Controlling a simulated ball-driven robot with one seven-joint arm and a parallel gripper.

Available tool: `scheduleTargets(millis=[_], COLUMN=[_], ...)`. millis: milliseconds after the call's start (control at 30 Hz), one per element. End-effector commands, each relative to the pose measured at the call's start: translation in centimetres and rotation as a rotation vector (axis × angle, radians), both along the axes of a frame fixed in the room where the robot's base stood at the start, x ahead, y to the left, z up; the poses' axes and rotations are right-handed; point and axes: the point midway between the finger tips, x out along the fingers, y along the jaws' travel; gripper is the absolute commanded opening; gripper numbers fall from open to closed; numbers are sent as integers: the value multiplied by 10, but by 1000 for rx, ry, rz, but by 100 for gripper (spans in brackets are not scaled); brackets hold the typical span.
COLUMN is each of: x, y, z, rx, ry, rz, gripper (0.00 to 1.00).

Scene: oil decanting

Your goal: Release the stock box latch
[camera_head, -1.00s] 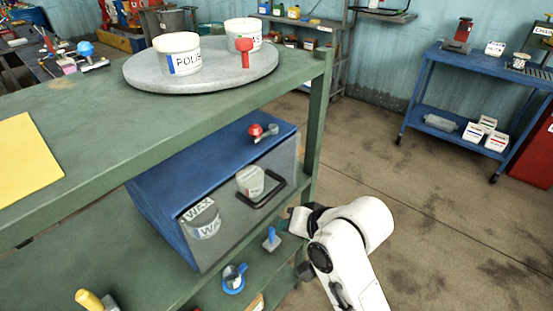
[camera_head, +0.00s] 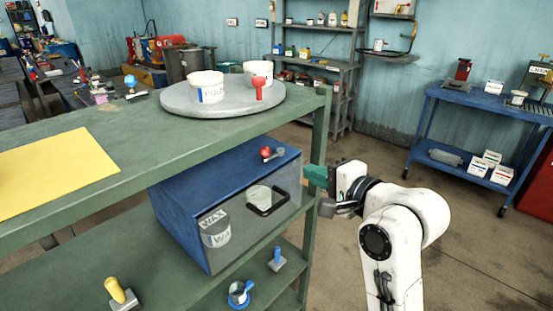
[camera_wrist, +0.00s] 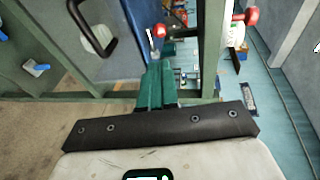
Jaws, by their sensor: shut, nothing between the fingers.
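The stock box (camera_head: 190,195) is a blue box on the shelf under the green bench top, with a grey see-through front and a black handle (camera_head: 268,207). The handle also shows in the wrist view (camera_wrist: 110,42). The latch, with a red knob (camera_head: 266,153), sits at the box's top front edge; a red knob, likely the same one, shows beyond my fingertips in the wrist view (camera_wrist: 158,31). The front looks closed. My gripper (camera_head: 308,174) has green fingers, shut and empty, right of the box by the bench post. Its fingers also show in the wrist view (camera_wrist: 157,75).
The green bench post (camera_head: 321,130) stands close to my fingers. Above, a grey turntable (camera_head: 190,103) holds white tubs and a red-knobbed piece (camera_head: 259,88). A wax tub (camera_head: 215,230) shows through the box front. Open floor lies right, before a blue cart (camera_head: 425,120).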

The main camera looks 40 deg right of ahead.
Motion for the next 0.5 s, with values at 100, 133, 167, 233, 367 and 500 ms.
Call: scheduleTargets(millis=[100, 133, 167, 233, 367, 500], x=[0, 0, 1, 3, 16, 39], y=[0, 0, 0, 0, -2, -6], z=[-1, -1, -1, -2, -6, -8], rx=[-1, 0, 0, -1, -1, 0], ry=[1, 2, 2, 2, 2, 4], rz=[0, 1, 1, 1, 3, 2], gripper=[0, 0, 0, 0, 0, 0])
